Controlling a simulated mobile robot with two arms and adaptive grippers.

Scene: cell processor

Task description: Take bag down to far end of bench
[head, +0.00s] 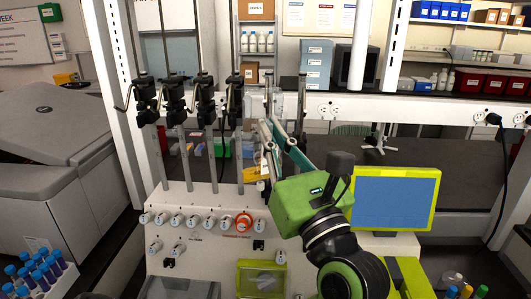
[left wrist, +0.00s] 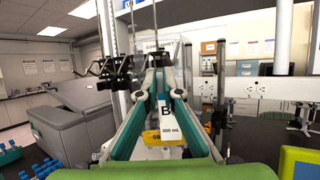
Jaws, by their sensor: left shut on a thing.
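The bag shows mainly by its white label with a "B" and "300 mL" (left wrist: 170,125) and a yellow strip below it in the left wrist view. In the head view only a small part of the bag (head: 262,168) shows, beside the fingers. My left gripper (head: 272,124), with teal fingers and a green body, is shut on the bag near its top. Its fingers converge in the left wrist view (left wrist: 163,65), and the bag hangs upright between them. The cell processor (head: 210,245), a white panel with knobs, stands below and behind it. My right gripper is not in view.
Upright poles with black clamps (head: 203,97) rise from the processor left of my gripper. A blue screen with a lime frame (head: 393,200) stands at right. Blue-capped tubes (head: 40,272) are at lower left. The dark bench (head: 450,165) behind the screen has clear room.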

